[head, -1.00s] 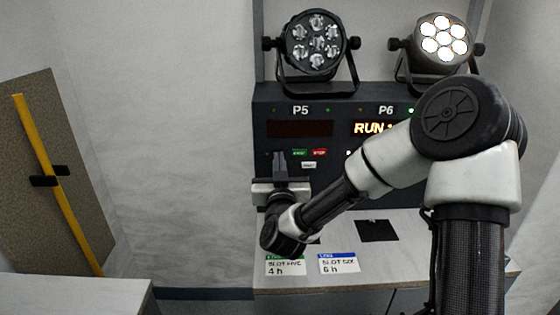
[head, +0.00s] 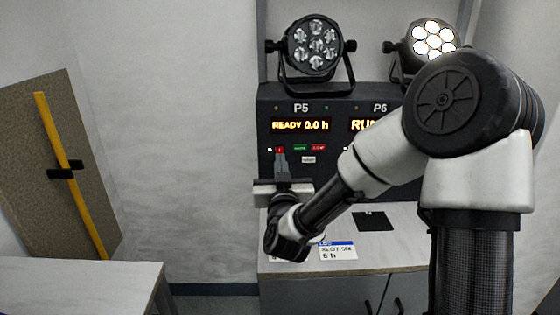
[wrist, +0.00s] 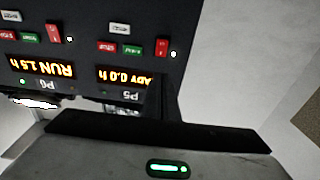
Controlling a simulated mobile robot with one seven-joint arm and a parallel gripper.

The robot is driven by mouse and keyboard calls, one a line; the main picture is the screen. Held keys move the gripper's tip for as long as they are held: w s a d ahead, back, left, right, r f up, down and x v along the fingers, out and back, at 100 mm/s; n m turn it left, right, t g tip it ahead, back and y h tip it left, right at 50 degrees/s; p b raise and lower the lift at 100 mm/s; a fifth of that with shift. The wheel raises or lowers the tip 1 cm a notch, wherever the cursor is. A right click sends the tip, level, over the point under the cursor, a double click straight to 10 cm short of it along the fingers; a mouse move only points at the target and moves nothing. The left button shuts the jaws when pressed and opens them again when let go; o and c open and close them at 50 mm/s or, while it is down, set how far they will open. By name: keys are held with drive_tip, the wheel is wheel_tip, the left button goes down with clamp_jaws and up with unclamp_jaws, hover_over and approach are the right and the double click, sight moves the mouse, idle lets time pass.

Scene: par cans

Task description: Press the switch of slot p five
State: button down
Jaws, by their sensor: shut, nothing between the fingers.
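The P5 slot panel (head: 301,108) is on the dark rack, with its amber display (head: 301,125) reading "READY 0.0 h". Its red switch (head: 279,150) shows just above my fingertips, with a small white light beside it; the switch also shows in the wrist view (wrist: 162,47), where the picture is upside down. My gripper (head: 280,157) is shut and empty, pointing at the panel just below the switch. I cannot tell whether the tips touch it. The P5 lamp (head: 315,45) above is unlit.
Slot P6 (head: 380,108) is to the right, its display partly behind my arm; the wrist view reads "RUN 1.5 h". Its lamp (head: 433,38) is lit. Green and red buttons (head: 309,147) sit right of my fingertips. A card for slot six (head: 338,251) lies on the counter (head: 400,246).

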drive_tip(key=s, duration=0.6)
drive_tip(key=shift+r, duration=0.4)
drive_tip(key=shift+s+d, duration=0.1)
drive_tip(key=s+d+g, duration=0.4)
drive_tip(key=s, duration=0.5)
drive_tip(key=s+d+g, duration=0.4)
drive_tip(key=s+g, duration=0.1)
drive_tip(key=s, duration=0.3)
drive_tip(key=s+d+g, duration=0.4)
drive_tip(key=s, duration=0.5)
wheel_tip(320, 180, up, 22)
drive_tip(key=s+p, duration=0.1)
drive_tip(key=p, duration=2)
drive_tip(key=shift+s, duration=0.4)
